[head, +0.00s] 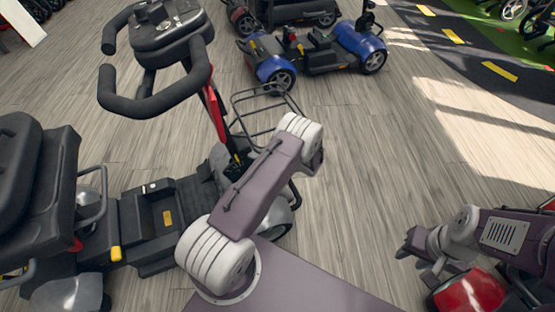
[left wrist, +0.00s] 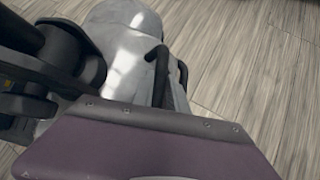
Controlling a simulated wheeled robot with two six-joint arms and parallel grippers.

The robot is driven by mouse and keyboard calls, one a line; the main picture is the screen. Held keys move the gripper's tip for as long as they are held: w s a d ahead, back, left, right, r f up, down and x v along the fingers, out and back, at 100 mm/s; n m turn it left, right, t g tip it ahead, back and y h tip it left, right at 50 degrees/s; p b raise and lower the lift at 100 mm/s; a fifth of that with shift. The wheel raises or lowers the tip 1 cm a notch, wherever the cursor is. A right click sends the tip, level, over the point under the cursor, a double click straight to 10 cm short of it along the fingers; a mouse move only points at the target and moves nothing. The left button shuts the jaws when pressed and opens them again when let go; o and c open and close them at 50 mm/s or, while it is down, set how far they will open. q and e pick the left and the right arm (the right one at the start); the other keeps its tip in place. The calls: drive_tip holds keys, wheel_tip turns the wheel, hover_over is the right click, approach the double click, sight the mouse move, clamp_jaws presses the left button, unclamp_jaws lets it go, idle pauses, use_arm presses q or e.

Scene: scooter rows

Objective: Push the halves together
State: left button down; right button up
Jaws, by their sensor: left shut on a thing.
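The near scooter fills the left of the head view. Its front half (head: 205,185) carries the upright tiller, black loop handlebars and a wire basket. Its rear half (head: 150,228) has the black seat and footboard with a yellow label. The two halves are close at the footboard; I cannot tell whether they touch. My left arm crosses in front, and its fingertips are hidden. The left wrist view shows my purple gripper casing close to the silver fender (left wrist: 125,40) and black bars of the front half. My right gripper (head: 418,256) is open and empty at the lower right.
A red scooter part (head: 468,292) lies just below my right gripper. A blue scooter (head: 315,55) stands at the back, with other scooters behind it. Wooden floor is clear in the middle and right, up to a dark road-marked strip (head: 470,45).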

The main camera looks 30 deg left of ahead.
use_arm(q)
drive_tip(key=shift+s+a, duration=0.15)
drive_tip(key=shift+s, duration=0.05)
drive_tip(key=c, duration=1.3)
unclamp_jaws()
drive_tip(key=shift+d+r+p, duration=0.25)
drive_tip(key=shift+r+p, duration=0.05)
drive_tip(key=p+v, duration=0.3)
drive_tip(key=v, duration=0.2)
drive_tip(key=shift+s+r, duration=0.1)
drive_tip(key=shift+r, duration=0.05)
drive_tip(key=s+d+p, duration=0.1)
drive_tip(key=d, duration=0.2)
drive_tip(key=s+d+p, duration=0.1)
drive_tip(key=s+d, duration=0.1)
drive_tip(key=d, duration=0.2)
drive_tip(key=s+d+f+p, duration=0.1)
drive_tip(key=s+d, duration=0.1)
drive_tip(key=d, duration=0.1)
drive_tip(key=shift+d, duration=0.2)
